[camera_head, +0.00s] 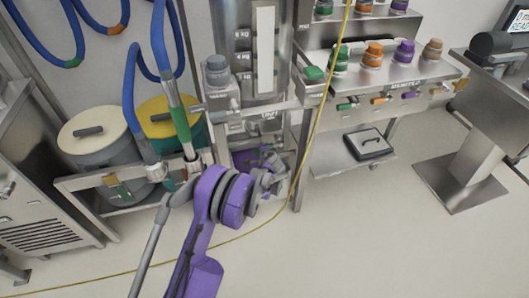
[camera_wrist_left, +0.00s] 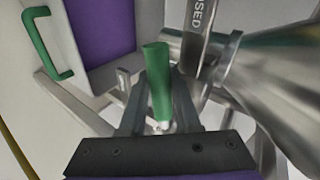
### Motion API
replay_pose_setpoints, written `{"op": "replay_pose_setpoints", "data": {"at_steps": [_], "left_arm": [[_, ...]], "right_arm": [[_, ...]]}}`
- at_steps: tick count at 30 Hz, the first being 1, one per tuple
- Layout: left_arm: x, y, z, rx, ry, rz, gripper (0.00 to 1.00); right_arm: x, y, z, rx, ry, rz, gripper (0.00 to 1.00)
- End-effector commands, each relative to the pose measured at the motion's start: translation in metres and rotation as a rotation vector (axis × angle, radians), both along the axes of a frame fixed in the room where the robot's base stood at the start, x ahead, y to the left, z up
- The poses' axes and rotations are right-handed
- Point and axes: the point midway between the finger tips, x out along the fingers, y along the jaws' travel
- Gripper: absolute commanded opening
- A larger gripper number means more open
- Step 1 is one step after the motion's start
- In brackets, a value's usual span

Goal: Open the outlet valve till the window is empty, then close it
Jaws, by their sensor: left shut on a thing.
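The outlet valve's green handle (camera_wrist_left: 159,82) stands between the fingers of my left gripper (camera_wrist_left: 157,105) in the left wrist view. The gripper is shut on it. A dark metal bar lettered "OSED" (camera_wrist_left: 200,30) is just right of the handle, its first letters cut off. A shiny metal cone (camera_wrist_left: 275,70) widens to the right. In the head view my left gripper (camera_head: 270,178) is low in front of the steel hopper frame, hiding the valve. The tall window (camera_head: 265,45) with kg marks beside it looks pale; its fill level is hard to tell. My right gripper is out of view.
A purple bin (camera_wrist_left: 100,28) with a green handle is close by on the left in the wrist view. Lidded drums (camera_head: 95,135) stand on a rack at left, with blue hoses (camera_head: 130,85) above. A yellow cable (camera_head: 325,90) hangs beside the frame. Pale floor is open in front.

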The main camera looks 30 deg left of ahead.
Motion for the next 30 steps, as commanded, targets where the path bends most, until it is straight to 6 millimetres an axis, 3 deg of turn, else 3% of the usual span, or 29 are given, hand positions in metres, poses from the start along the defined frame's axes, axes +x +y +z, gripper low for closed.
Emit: {"op": "replay_pose_setpoints", "data": {"at_steps": [10, 27, 28, 30], "left_arm": [[-0.001, 0.003, 0.012, 0.102, 0.117, 0.002, 0.00], [-0.001, 0.004, 0.015, 0.123, 0.140, 0.002, 0.00], [-0.001, 0.004, 0.015, 0.123, 0.140, 0.002, 0.33], [-0.001, 0.003, 0.015, 0.123, 0.139, 0.001, 0.45]], "right_arm": [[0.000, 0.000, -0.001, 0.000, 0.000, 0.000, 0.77], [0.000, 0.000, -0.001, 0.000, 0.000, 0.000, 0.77], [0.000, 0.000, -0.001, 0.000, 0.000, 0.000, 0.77], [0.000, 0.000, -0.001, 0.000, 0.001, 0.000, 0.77]]}}
